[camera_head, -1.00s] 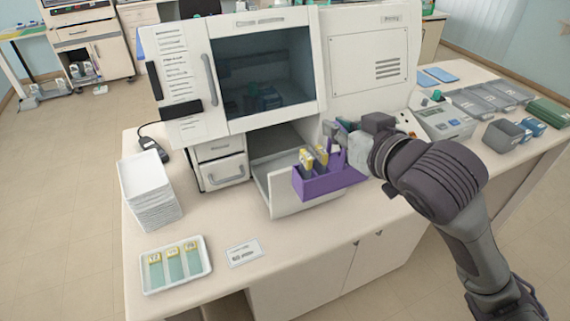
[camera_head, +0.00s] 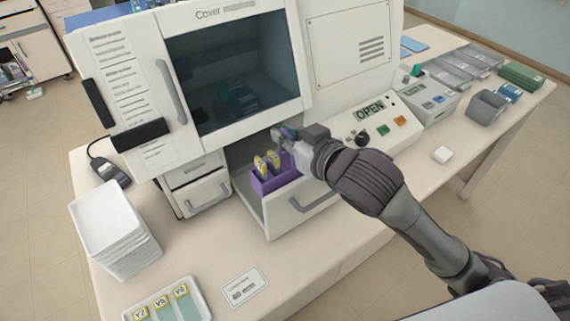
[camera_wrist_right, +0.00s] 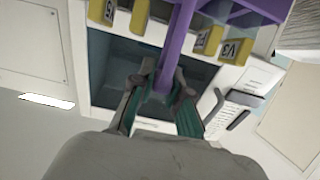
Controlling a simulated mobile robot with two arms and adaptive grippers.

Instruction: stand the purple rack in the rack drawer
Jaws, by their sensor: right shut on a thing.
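The purple rack (camera_head: 272,181) holds several slides with yellow labels and is in or just over the open drawer (camera_head: 297,208) of the white machine. Whether it touches the drawer floor I cannot tell. My right gripper (camera_head: 284,138) is shut on the rack's upright handle from above. In the right wrist view the purple handle (camera_wrist_right: 177,50) runs between the two fingers (camera_wrist_right: 160,98), with yellow slide labels beside it. The rack's lower part is hidden by the drawer front. My left gripper is not in view.
The machine's dark window (camera_head: 235,75) is above the drawer. A smaller closed drawer (camera_head: 202,193) is to the left. A stack of white trays (camera_head: 112,228), a slide tray (camera_head: 206,312) and a label card (camera_head: 244,287) lie on the bench (camera_head: 190,262).

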